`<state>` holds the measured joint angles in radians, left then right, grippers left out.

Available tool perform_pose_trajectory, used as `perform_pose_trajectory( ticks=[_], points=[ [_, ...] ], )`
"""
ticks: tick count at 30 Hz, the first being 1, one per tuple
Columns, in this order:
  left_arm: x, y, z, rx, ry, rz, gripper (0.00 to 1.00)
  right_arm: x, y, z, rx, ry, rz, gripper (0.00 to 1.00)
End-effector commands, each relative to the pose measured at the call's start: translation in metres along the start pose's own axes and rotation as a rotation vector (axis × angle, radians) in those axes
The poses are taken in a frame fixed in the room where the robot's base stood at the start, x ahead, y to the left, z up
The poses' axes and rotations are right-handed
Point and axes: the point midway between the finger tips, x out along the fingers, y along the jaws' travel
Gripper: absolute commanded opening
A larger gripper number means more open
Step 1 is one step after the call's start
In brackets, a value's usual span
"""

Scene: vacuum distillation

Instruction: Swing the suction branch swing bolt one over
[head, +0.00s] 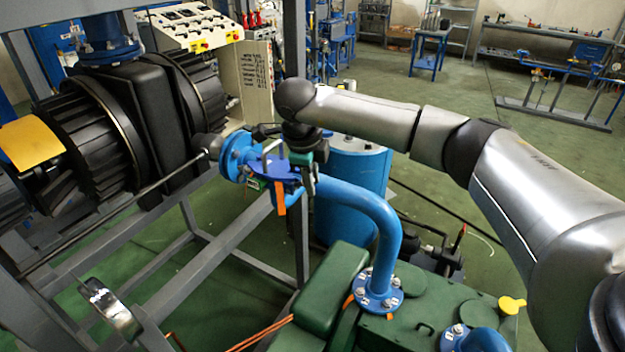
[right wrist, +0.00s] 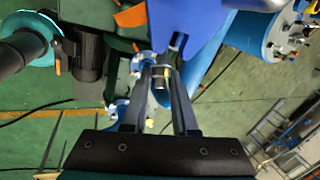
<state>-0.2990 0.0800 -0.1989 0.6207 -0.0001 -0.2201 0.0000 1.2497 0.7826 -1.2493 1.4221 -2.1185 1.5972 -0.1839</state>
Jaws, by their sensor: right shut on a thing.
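In the head view, the suction branch is a bright blue pipe (head: 372,212) that bends down to a flange on a green machine. At its upper end a blue flanged joint (head: 284,189) carries an orange tag. My right gripper (head: 285,160) is at this joint, reaching down from the right arm; its fingertips are partly hidden there. In the right wrist view, its two dark fingers (right wrist: 162,78) are closed around a small metallic swing bolt (right wrist: 160,86), beside a blue plate (right wrist: 186,30). The bolt's far end is hard to make out. My left gripper is in neither view.
A grey steel frame (head: 235,236) and black ribbed machinery (head: 105,125) stand at left of the joint. A blue tank (head: 350,185) is behind the pipe. The green machine (head: 425,315) fills the front. Open green floor (head: 440,130) lies behind the right arm.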

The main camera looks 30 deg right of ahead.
Motion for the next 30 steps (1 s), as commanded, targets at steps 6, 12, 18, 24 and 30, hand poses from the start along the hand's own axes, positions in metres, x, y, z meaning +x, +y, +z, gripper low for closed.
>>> perform_pose_trajectory(
  ticks=[6, 12, 18, 24, 30],
  points=[
    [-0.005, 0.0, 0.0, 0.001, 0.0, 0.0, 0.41, -0.006, -0.003, 0.006, -0.034, 0.109, 0.025, 0.0],
    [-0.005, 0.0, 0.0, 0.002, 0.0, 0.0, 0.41, -0.009, -0.005, 0.01, -0.065, 0.199, 0.047, 0.0],
    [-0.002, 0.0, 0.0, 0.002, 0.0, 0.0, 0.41, -0.011, -0.006, 0.014, -0.091, 0.275, 0.066, 0.0],
    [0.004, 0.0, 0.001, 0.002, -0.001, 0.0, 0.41, -0.011, -0.008, 0.017, -0.112, 0.338, 0.082, 0.0],
    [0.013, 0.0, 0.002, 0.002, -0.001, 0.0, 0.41, -0.012, -0.009, 0.02, -0.13, 0.392, 0.095, 0.0]
  ],
)
